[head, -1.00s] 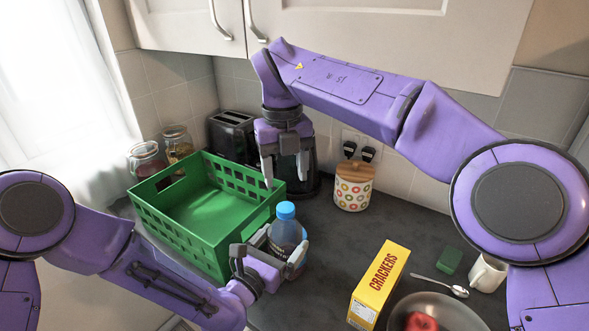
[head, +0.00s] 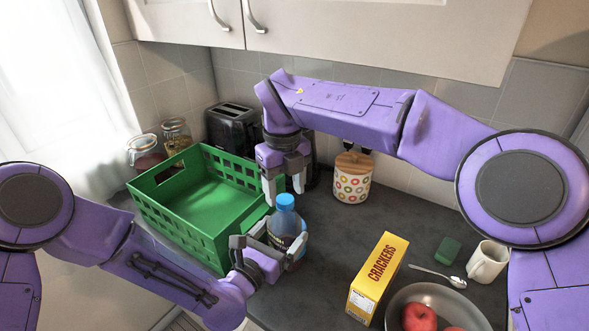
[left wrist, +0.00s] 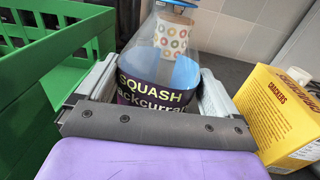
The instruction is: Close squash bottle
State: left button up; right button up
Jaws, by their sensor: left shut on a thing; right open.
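The squash bottle (head: 286,228) stands upright on the dark counter, just right of the green crate, with a blue cap (head: 285,201) on its top. I cannot tell how tightly the cap sits.
The green crate (head: 180,235) stands close left of the bottle. A yellow crackers box (head: 378,278), a bowl (head: 440,300) with red apples, a spoon, a green sponge and a white mug (head: 487,262) are at the right. A dotted canister (head: 352,180) and toaster stand behind.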

jog(key=shift+f, duration=0.85)
jog(key=c, duration=1.1)
jog(key=o, duration=1.3)
jog(key=shift+c, duration=0.2)
jog(key=shift+r, duration=0.1)
pick_arm(q)
jog(key=o, duration=1.7)
pick_arm(e)
notch_tip(320, 180, up, 12)
jog(key=shift+d, duration=0.15)
